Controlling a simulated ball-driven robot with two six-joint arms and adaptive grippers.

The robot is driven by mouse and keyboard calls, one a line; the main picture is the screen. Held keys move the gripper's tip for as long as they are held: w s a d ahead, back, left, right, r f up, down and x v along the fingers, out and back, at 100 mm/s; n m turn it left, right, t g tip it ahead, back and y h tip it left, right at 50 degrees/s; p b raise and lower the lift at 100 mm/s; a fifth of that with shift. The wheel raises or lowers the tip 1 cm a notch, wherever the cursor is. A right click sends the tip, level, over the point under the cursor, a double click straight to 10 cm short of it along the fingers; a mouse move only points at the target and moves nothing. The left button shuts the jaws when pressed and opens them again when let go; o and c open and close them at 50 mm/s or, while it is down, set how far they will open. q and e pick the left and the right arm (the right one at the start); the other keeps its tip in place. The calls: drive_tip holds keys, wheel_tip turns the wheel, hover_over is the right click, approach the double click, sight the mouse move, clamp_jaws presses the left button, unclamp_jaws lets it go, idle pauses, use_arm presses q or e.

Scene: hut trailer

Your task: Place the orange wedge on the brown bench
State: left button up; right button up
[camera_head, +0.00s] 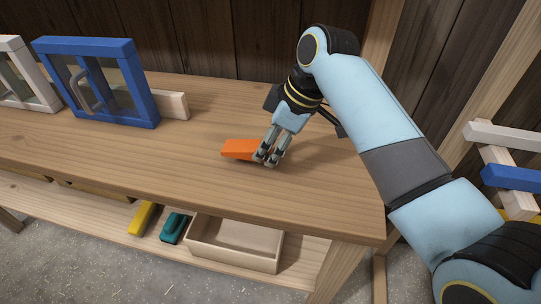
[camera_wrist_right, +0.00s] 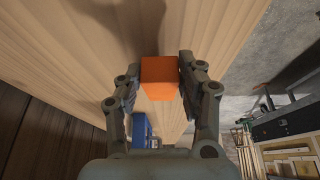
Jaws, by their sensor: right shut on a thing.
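The orange wedge (camera_head: 239,149) is at the top of the brown bench (camera_head: 190,165), near its right part. My right gripper (camera_head: 267,158) is shut on the wedge's right end. In the right wrist view the wedge (camera_wrist_right: 160,77) sits between the two fingers of the right gripper (camera_wrist_right: 163,75), with bench wood behind it. The wedge is at or just above the bench surface; I cannot tell whether it touches. My left gripper is in neither view.
A blue framed window (camera_head: 98,80), a white frame (camera_head: 25,78) and a wooden block (camera_head: 170,104) stand at the bench's back left. A lower shelf holds a wooden tray (camera_head: 235,258), a teal item (camera_head: 174,228) and a yellow item (camera_head: 142,217). The bench's middle is clear.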

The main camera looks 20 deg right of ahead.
sight(265, 168)
wheel_tip(265, 168, down, 3)
drive_tip(key=shift+s+r, duration=0.1)
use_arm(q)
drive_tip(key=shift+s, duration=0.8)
use_arm(e)
drive_tip(key=shift+f, duration=0.3)
drive_tip(key=shift+f, duration=0.1)
drive_tip(key=o, duration=1.1)
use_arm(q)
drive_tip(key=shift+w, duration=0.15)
use_arm(e)
drive_tip(key=shift+o, duration=0.2)
drive_tip(key=shift+d+r, duration=0.2)
drive_tip(key=shift+r, duration=0.3)
use_arm(q)
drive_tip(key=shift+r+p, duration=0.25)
drive_tip(key=shift+p, duration=0.05)
use_arm(e)
drive_tip(key=v, duration=1.1)
drive_tip(key=shift+s+r, duration=0.1)
